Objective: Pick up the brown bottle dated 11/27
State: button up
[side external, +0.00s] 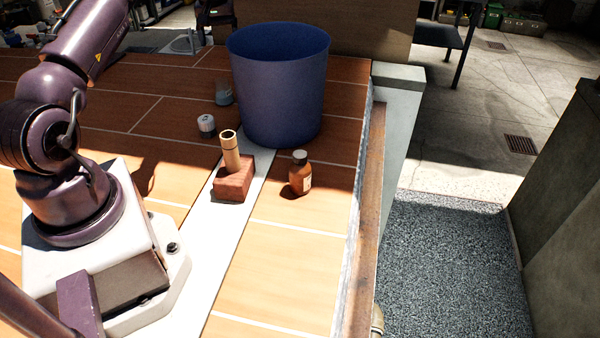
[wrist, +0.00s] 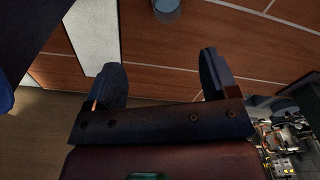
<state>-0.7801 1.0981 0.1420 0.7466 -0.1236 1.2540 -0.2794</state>
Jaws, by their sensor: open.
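The label's writing is too small to read. My gripper is outside the side external view, beyond its top edge. In the wrist view, my gripper (wrist: 160,82) is open, its two dark fingers wide apart with nothing between them. The brown bottle is not seen in the wrist view.
A large blue bin (side external: 277,90) stands behind the bottle. A brick-like block (side external: 232,182) holding a tan cylinder (side external: 231,152) is left of it. A white-lidded jar (side external: 206,126) and a bluish container (side external: 223,92) stand further left. The surface ends at a right edge (side external: 362,230).

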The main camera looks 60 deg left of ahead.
jog(key=w+d+r+m+t+y, duration=0.2)
jog(key=w+d+r+t, duration=0.15)
jog(key=d+r, duration=0.7)
jog(key=w+d+r+m+t+y, duration=0.3)
jog(key=d+r, duration=0.4)
jog(key=r, duration=0.6)
jog(key=s+d+r+m+t+h, duration=0.15)
jog(key=s+d, duration=0.25)
jog(key=d, duration=0.4)
jog(key=s+d+r+m+t+h, duration=0.1)
jog(key=s+d+r+m, duration=0.2)
jog(key=d, duration=0.5)
jog(key=s+d+f+m+g+h, duration=0.2)
jog(key=s+d+f, duration=0.4)
jog(key=s, duration=0.3)
jog(key=s+d+f+m+g+h, duration=0.25)
jog(key=s+d+f, duration=0.3)
jog(key=s, duration=0.35)
jog(key=m+t+y, duration=0.3)
jog(key=m+y, duration=1.5)
jog(key=m, duration=0.4)
send_over(301, 178)
jog(key=v, duration=0.5)
notch_tip(301, 178, down, 24)
notch_tip(301, 178, down, 7)
jog(key=shift+d+f, duration=0.15)
jog(key=x, duration=0.7)
jog(key=shift+w+a+f, duration=0.1)
jog(key=shift+a+f, duration=0.05)
jog(key=shift+a, duration=0.15)
